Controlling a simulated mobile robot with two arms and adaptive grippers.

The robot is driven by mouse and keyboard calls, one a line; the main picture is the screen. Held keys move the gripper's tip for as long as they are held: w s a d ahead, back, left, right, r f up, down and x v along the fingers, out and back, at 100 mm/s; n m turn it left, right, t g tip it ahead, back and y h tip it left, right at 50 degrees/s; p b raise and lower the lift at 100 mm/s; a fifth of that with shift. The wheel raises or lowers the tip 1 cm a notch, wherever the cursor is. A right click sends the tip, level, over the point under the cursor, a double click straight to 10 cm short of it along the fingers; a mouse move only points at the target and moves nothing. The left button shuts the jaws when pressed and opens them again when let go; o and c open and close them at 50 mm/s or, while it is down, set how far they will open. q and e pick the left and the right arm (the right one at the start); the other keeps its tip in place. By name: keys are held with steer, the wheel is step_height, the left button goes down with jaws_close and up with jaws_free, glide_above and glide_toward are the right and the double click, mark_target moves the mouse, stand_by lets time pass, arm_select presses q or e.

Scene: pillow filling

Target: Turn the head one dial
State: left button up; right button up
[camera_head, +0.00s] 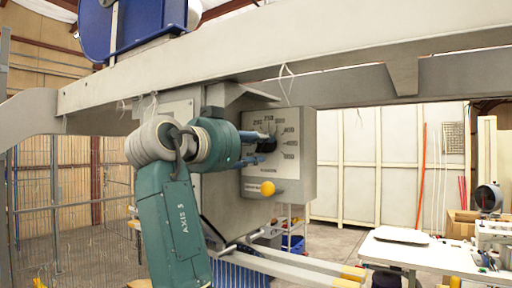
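The dial (271,143) is a dark knob on the face of a grey control box (310,160), with a ring of printed numbers around it. The box hangs under a long grey beam. The fingertips overlap the dial's left side in the picture. I cannot tell if they touch it. The gripper hides part of the dial and the box's left face.
The grey beam (220,60) crosses above, with a blue machine part (130,25) on top. A white table (420,252) stands at the lower right.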

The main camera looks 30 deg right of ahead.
steer(key=v, duration=1.2)
